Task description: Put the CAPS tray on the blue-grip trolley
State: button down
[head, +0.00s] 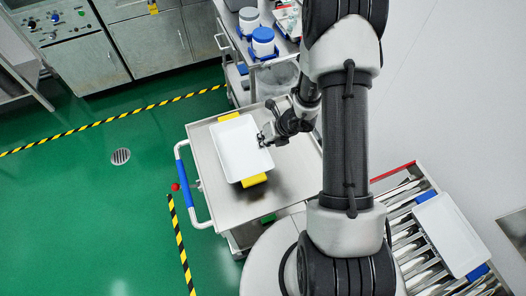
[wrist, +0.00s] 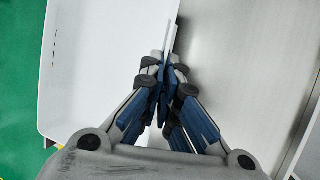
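A white, empty rectangular tray (head: 240,146) rests on yellow supports (head: 253,181) on top of the steel trolley (head: 206,168). The trolley has a blue grip (head: 182,185) on its left handle. No CAPS label is readable in either view. My gripper (head: 263,139) is at the tray's right long side. In the wrist view my gripper (wrist: 167,60) has its fingers closed together on the rim of the white tray (wrist: 100,60). The fingers hide part of that rim.
A second white tray (head: 451,234) lies on a roller conveyor (head: 408,240) at right. A cart (head: 238,65) with blue-lidded jars (head: 263,42) stands behind the trolley. Steel cabinets (head: 150,48) line the back. The green floor (head: 90,220) at left is open, with striped tape and a drain.

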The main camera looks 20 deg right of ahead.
notch_tip(320, 180, down, 5)
jog(key=shift+f+b, duration=0.1)
jog(key=shift+b, duration=0.8)
jog(key=c, duration=2.3)
grip_release()
jog(key=o, duration=0.5)
jog(key=shift+r, duration=0.2)
